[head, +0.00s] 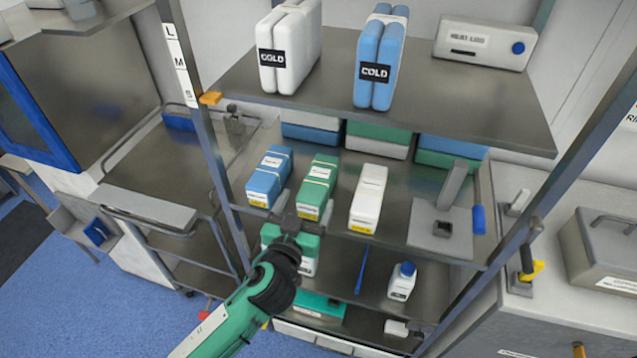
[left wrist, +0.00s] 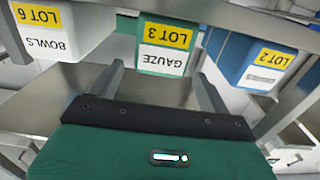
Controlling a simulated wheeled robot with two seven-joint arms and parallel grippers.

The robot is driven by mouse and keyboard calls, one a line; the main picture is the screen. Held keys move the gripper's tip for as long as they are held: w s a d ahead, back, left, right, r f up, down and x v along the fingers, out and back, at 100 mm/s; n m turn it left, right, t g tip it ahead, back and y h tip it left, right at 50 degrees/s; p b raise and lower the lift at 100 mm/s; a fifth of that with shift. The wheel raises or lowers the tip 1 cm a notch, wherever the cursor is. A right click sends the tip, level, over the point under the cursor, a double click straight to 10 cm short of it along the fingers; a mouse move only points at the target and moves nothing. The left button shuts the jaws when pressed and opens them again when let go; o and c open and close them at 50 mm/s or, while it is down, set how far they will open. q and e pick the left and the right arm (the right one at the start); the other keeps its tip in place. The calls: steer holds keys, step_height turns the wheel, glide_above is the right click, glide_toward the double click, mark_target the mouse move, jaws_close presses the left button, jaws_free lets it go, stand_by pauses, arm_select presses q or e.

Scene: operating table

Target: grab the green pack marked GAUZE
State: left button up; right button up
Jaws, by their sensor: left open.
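The green pack marked GAUZE, LOT 3 (head: 318,181) stands on the middle shelf between a blue pack and a white pack. In the left wrist view its labelled end (left wrist: 165,58) faces me, upside down. My left gripper (head: 306,208) is open in front of the pack's near end. In the left wrist view the two fingers of my left gripper (left wrist: 160,76) are spread, one toward each side of the pack, with nothing held between them. Whether the fingertips overlap the pack's sides is hard to tell. My right gripper does not show.
The blue LOT 2 pack (head: 268,176) and white BOWLS pack (head: 368,198) stand close on either side. An upper shelf (head: 430,100) with COLD packs overhangs behind. A rack post (head: 205,135) stands left. A white bottle (head: 402,282) is on the shelf below.

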mark_target(312, 192)
arm_select(q)
steer(key=p+x, duration=0.1)
steer(key=x, duration=0.2)
steer(key=shift+w+d+f, duration=0.1)
steer(key=shift+w+d, duration=0.05)
steer(key=shift+w, duration=0.1)
steer(key=shift+w+d+f, duration=0.1)
steer(key=shift+w+f, duration=0.05)
steer(key=shift+w, duration=0.2)
